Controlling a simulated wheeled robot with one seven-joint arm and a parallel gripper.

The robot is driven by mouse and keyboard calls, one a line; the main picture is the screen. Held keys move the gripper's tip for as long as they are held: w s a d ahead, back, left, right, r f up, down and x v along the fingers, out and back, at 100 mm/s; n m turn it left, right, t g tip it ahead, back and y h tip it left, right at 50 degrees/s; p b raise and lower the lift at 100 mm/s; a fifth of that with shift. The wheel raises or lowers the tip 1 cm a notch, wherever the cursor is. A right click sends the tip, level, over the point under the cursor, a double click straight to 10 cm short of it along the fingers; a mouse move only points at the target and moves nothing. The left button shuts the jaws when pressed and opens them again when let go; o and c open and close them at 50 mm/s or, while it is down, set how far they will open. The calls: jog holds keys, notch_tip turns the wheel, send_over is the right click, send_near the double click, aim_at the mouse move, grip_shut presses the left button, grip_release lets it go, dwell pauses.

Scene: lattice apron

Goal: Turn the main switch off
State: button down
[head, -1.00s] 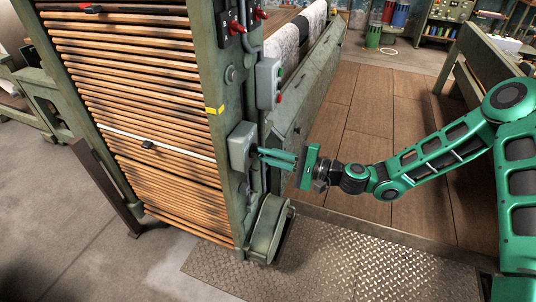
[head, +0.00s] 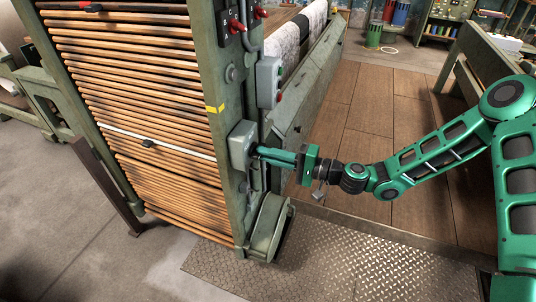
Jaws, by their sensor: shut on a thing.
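The main switch appears to be the grey box (head: 242,145) on the green machine post, at mid height. My gripper (head: 261,152) reaches in from the right, with its fingertips at the box's right face. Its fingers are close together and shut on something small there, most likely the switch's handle. The fingers hide the handle, so I cannot tell its position.
A second grey box (head: 268,82) with buttons is mounted higher on the post. Red levers (head: 237,26) stick out near the top. Wooden slats (head: 140,110) fill the machine's left side. A treadplate floor (head: 330,262) lies below my arm.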

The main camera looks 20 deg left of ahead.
jog(key=shift+w+d+f, duration=0.1)
jog(key=shift+f, duration=0.1)
jog(key=c, duration=1.8)
grip_release()
jog(key=shift+r, duration=0.1)
jog(key=d, duration=1)
jog(key=shift+s+d, duration=0.35)
jog(key=shift+s, duration=0.05)
